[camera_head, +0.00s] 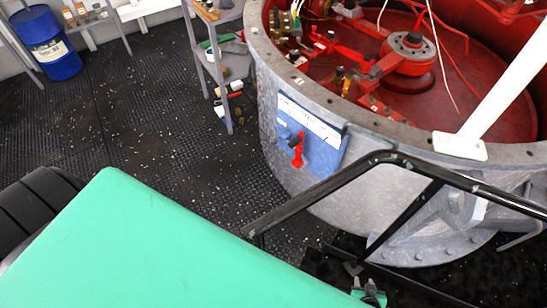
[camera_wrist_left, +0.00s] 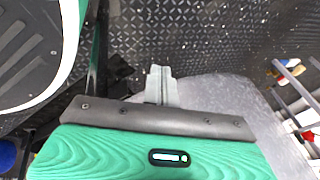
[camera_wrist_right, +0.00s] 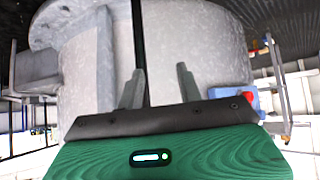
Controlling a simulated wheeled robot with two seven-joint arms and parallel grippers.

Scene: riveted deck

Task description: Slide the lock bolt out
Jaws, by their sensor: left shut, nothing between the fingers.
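The panel also shows at the right of the right wrist view (camera_wrist_right: 238,93), partly hidden behind my gripper. My right gripper (camera_head: 369,291) is low in the head view, apart from the bolt. Its fingers (camera_wrist_right: 160,86) stand apart in the right wrist view. My left gripper (camera_wrist_left: 161,85) shows only in its own wrist view, with fingers together and empty, away from the bolt.
The housing is open on top, with red machinery (camera_head: 410,50) inside. A white post (camera_head: 505,75) stands at its rim. A grey shelf (camera_head: 222,75) with small items stands left of the housing. A blue drum (camera_head: 52,45) is at the far left. The dark textured floor (camera_head: 120,115) between is largely clear.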

